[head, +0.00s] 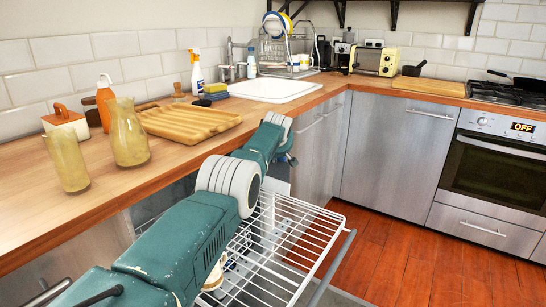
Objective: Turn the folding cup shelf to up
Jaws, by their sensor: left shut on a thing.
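The dishwasher's white wire rack (300,232) is pulled out below the wooden counter. My left arm reaches across it from the lower left and covers much of its left side. My left gripper (289,158) is at the far end of this arm, by the rack's far side, mostly hidden behind my wrist. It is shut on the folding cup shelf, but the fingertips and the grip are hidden. The shelf itself does not show clearly, so I cannot tell its tilt. A pale dish (214,278) shows partly in the rack beside my arm. My right gripper is not in view.
The counter (100,205) holds two yellowish jugs (128,135), an orange bottle (105,100) and a wooden tray (188,123). Behind are a sink (275,88), dish rack and toaster (373,60). Steel cabinets (388,150) and an oven (492,175) stand right. The red floor (400,255) is clear.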

